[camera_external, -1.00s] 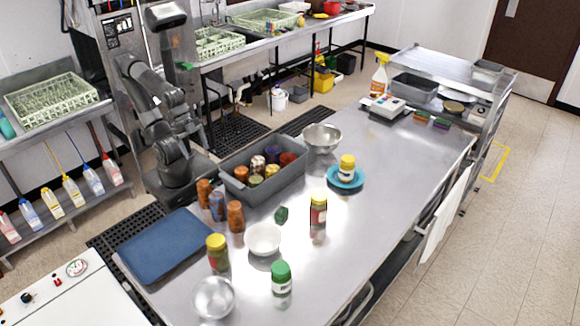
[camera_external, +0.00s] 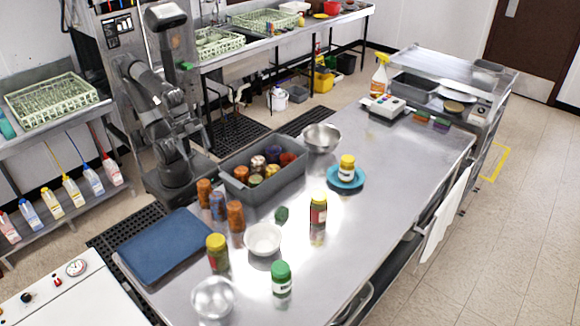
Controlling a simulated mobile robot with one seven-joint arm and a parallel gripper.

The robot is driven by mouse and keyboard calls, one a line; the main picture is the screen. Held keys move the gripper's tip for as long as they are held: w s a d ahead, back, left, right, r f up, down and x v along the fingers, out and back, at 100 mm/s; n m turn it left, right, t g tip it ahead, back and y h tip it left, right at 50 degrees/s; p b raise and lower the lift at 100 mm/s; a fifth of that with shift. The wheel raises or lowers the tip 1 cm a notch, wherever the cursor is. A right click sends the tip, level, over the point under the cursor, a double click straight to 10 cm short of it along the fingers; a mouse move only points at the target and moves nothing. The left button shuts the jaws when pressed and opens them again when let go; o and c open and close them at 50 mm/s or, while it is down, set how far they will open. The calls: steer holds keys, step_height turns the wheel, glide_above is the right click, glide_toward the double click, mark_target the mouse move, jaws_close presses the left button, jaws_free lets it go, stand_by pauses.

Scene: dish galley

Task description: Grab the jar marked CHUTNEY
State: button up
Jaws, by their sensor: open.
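Several jars stand on the steel table, and their labels are too small to read, so I cannot tell which is CHUTNEY. One jar with a yellow lid (camera_external: 217,253) stands at the near left. A green-lidded jar (camera_external: 281,280) is at the front. A jar with dark red contents (camera_external: 318,211) stands mid-table. A yellow-lidded jar (camera_external: 347,168) sits on a blue plate (camera_external: 361,182). More jars (camera_external: 257,165) are in a grey bin (camera_external: 280,184). My gripper (camera_external: 196,134) is open, small and dark in view, behind the bin and apart from all jars.
A white bowl (camera_external: 263,238), a clear-looking bowl (camera_external: 213,297) and a steel bowl (camera_external: 321,138) stand on the table. Orange-brown tumblers (camera_external: 236,216) stand beside a blue tray (camera_external: 165,245). A scale (camera_external: 385,106) is at the far end. The table's right side is mostly clear.

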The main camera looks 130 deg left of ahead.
steer(key=w+a+r, duration=0.1)
steer(key=w+r, duration=0.1)
steer(key=w, duration=0.4)
steer(key=w+a+r, duration=0.2)
steer(key=w, duration=0.4)
steer(key=m+g, duration=0.1)
steer(key=m, duration=0.1)
glide_above(315, 193)
steer(key=s, duration=0.2)
steer(key=shift+h, duration=0.4)
step_height(315, 193, down, 10)
steer(key=shift+a+f, duration=0.1)
steer(key=shift+a, duration=0.05)
steer(key=x, duration=0.4)
steer(key=shift+w+f, duration=0.1)
steer(key=shift+f, duration=0.25)
steer(key=shift+x, duration=2.75)
steer(key=shift+w+a+r, duration=0.1)
steer(key=shift+w+a, duration=0.05)
steer(key=shift+a, duration=0.05)
